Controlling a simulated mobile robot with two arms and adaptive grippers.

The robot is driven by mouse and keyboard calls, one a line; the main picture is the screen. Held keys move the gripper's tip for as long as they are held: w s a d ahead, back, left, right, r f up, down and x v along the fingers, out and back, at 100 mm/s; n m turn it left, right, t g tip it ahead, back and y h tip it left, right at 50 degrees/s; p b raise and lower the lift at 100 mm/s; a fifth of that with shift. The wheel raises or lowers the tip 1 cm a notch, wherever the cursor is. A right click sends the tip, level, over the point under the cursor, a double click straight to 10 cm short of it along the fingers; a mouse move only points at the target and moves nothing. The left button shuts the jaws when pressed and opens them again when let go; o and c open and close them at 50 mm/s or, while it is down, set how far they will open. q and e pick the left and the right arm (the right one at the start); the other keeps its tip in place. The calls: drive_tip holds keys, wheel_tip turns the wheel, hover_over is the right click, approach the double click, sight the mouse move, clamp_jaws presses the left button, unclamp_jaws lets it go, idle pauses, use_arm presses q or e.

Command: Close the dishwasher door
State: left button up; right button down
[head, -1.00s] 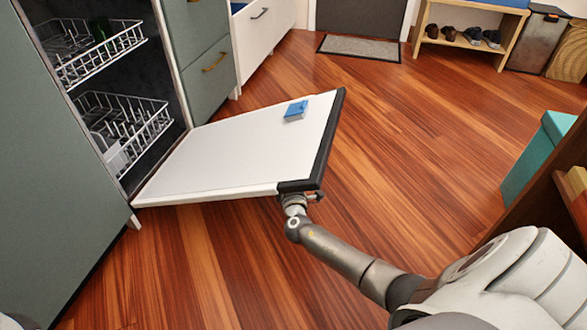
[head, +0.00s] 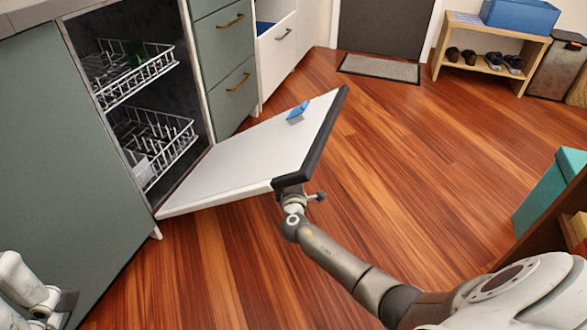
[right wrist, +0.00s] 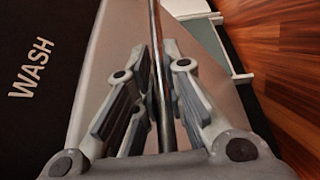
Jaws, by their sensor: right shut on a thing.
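The dishwasher door (head: 240,160) hangs open, tilted, with its outer edge above the floor and its white inner face up. The open dishwasher cavity has an upper rack (head: 140,75) and a lower rack (head: 160,140), both inside. My right gripper (head: 312,194) is at the near outer corner of the door, on its underside. In the right wrist view, the right gripper (right wrist: 158,75) is shut around the thin metal handle bar (right wrist: 158,30), beside the dark panel marked WASH (right wrist: 30,75).
A small blue piece (head: 298,111) is on the door's inner face. Green drawers (head: 225,60) stand beyond the cavity. A shoe bench (head: 490,62) and a teal box (head: 550,190) are at right. The wooden floor around the door is clear.

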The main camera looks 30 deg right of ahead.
drive_tip(key=shift+w+r, duration=0.1)
drive_tip(key=shift+r, duration=0.15)
drive_tip(key=c, duration=1.5)
unclamp_jaws()
drive_tip(key=shift+f, duration=0.1)
drive_tip(key=v, duration=1.2)
